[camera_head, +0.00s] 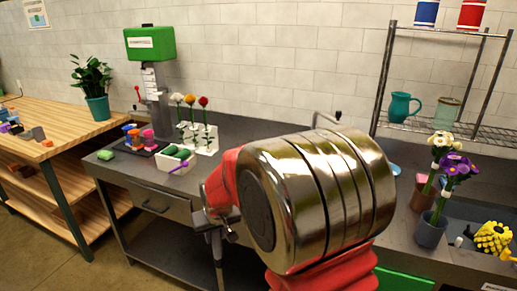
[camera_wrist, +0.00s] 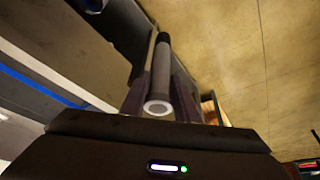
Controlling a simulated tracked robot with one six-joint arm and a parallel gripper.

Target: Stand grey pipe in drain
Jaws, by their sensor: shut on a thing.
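The grey pipe (camera_wrist: 161,72) is held lengthwise between the two dark fingers of my gripper (camera_wrist: 160,92) in the wrist view, its pale hollow end facing the camera. In the head view, my gripper (camera_head: 217,228) is in front of the grey workbench, partly hidden by my arm. A thin grey length, which looks like the pipe (camera_head: 218,262), hangs roughly upright below it. I cannot make out the drain in either view. A sink basin (camera_head: 466,210) shows at the right, partly hidden by flowers.
The grey workbench (camera_head: 240,128) carries a white flower holder (camera_head: 205,140), a white bin (camera_head: 172,165) and a green-topped press (camera_head: 150,45). At the right are potted flowers (camera_head: 431,232) and yellow gloves (camera_head: 493,237). A wooden bench (camera_head: 75,128) stands left. Open floor shows in the wrist view.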

